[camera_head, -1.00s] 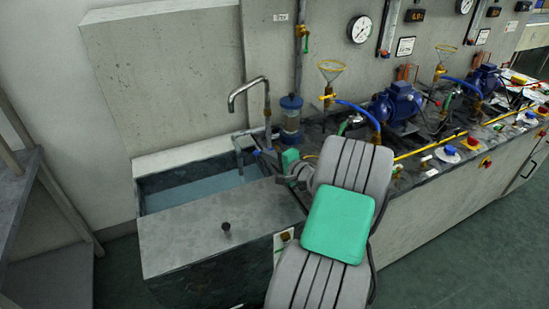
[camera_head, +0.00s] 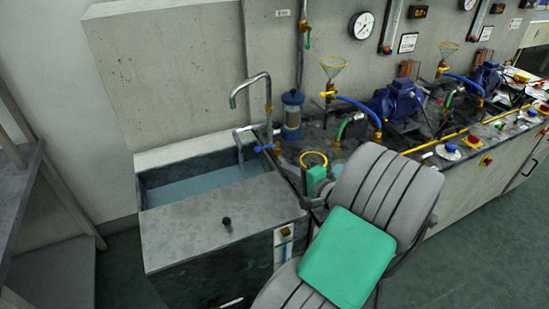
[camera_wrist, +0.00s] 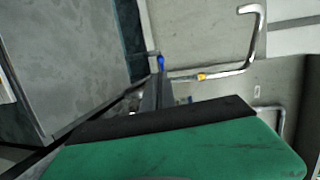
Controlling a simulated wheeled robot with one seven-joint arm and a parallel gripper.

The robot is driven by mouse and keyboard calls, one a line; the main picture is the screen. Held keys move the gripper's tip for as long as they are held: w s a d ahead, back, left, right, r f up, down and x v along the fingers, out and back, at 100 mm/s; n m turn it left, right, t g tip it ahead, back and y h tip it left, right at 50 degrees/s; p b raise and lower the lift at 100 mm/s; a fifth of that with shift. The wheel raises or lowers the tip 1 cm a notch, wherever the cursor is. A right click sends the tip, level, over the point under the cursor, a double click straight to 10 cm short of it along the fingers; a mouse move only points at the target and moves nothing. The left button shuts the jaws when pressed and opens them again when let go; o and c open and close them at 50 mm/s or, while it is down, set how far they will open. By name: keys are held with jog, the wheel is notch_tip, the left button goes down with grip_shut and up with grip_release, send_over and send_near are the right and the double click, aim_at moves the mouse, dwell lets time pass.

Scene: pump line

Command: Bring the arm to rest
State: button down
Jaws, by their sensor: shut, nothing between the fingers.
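My arm (camera_head: 375,195), grey with a green pad, crosses the lower right of the head view, in front of the bench. Its end, with a smaller green part (camera_head: 316,178), is beside the right end of the water tank (camera_head: 165,215). In the wrist view my gripper (camera_wrist: 158,88) shows as narrow dark fingers beyond the green hand. The fingers are shut and hold nothing. They point towards the pipe with the blue valve handle (camera_wrist: 161,62). The fingertips are hard to make out in the head view.
A bent tap (camera_head: 250,90) rises over the tank, with the blue-handled pipe (camera_head: 265,148) below it. A blue-capped cylinder (camera_head: 292,115), a funnel (camera_head: 333,68) and blue pumps (camera_head: 396,102) line the bench. A grey shelf (camera_head: 22,180) stands at left. Floor is clear at lower right.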

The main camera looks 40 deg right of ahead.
jog(key=w+a+n+g+y, duration=0.1)
jog(key=a+n+g, duration=0.1)
jog(key=a, duration=0.4)
jog(key=w+a+f+n+g+y+p, duration=0.1)
jog(key=a+n+g, duration=0.2)
jog(key=a+n, duration=0.2)
jog(key=w+a+n+g+y+p, duration=0.1)
jog(key=w+a+n+g+y, duration=0.1)
jog(key=a, duration=0.7)
jog(key=shift+f+n+g, duration=0.4)
jog(key=shift+n+g, duration=0.2)
jog(key=shift+n, duration=0.5)
jog(key=s+a+r+n+g+h+p, duration=0.2)
jog(key=s+a+r+n, duration=0.4)
jog(key=s+a, duration=0.4)
jog(key=shift+s+a+n+g+h, duration=0.2)
jog(key=shift+s+n+g+h, duration=0.4)
jog(key=shift+g, duration=0.6)
jog(key=shift+w, duration=0.15)
